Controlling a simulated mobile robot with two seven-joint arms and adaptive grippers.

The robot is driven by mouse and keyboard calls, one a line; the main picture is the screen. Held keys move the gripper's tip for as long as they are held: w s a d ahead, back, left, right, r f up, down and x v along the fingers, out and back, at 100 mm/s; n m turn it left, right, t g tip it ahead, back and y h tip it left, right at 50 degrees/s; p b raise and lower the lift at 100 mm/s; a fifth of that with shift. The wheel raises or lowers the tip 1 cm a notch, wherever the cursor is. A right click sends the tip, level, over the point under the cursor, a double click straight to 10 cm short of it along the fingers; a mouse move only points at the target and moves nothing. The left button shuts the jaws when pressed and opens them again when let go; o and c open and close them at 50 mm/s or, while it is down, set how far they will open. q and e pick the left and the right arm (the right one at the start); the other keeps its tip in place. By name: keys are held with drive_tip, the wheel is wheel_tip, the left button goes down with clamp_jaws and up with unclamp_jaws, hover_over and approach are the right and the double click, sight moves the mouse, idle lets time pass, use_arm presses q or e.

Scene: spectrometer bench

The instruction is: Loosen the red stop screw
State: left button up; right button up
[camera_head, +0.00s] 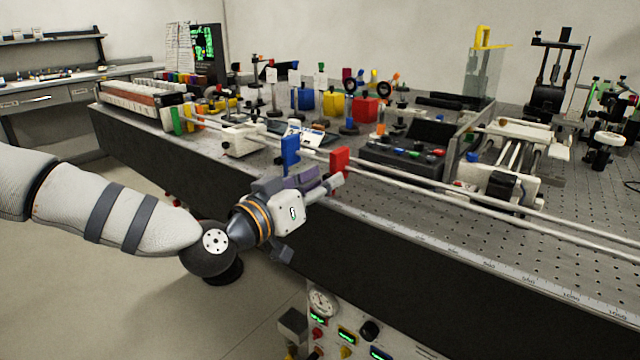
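A red upright tab (339,160), which looks like the red stop screw, stands at the front rail near the middle of the bench. My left gripper (334,182) comes in from the left, its tip just below and in front of the red tab. I cannot tell whether it touches the tab, or whether its fingers are apart or closed. The lower part of the tab is hidden behind the gripper. A blue tab (290,156) stands to its left on the rail, above the gripper body. My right gripper is not in view.
Long metal rails (440,192) run along the bench front. A carriage (497,180) is on the right, and a dark box with coloured knobs (405,158) stands behind the rails. A control panel (345,325) is below the bench edge. The floor at left is clear.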

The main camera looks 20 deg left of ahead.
use_arm(q)
clamp_jaws()
drive_tip(key=shift+n, duration=0.3)
drive_tip(key=shift+f+n+b, duration=0.15)
drive_tip(key=shift+n+b, duration=1.95)
drive_tip(key=shift+n, duration=8.4)
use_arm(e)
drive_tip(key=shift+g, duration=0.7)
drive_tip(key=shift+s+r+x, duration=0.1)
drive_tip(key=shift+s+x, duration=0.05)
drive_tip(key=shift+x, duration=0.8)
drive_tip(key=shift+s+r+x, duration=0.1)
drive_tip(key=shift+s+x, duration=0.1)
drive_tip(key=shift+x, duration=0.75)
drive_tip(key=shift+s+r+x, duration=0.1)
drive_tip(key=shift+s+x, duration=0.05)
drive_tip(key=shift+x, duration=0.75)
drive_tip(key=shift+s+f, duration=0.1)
use_arm(q)
unclamp_jaws()
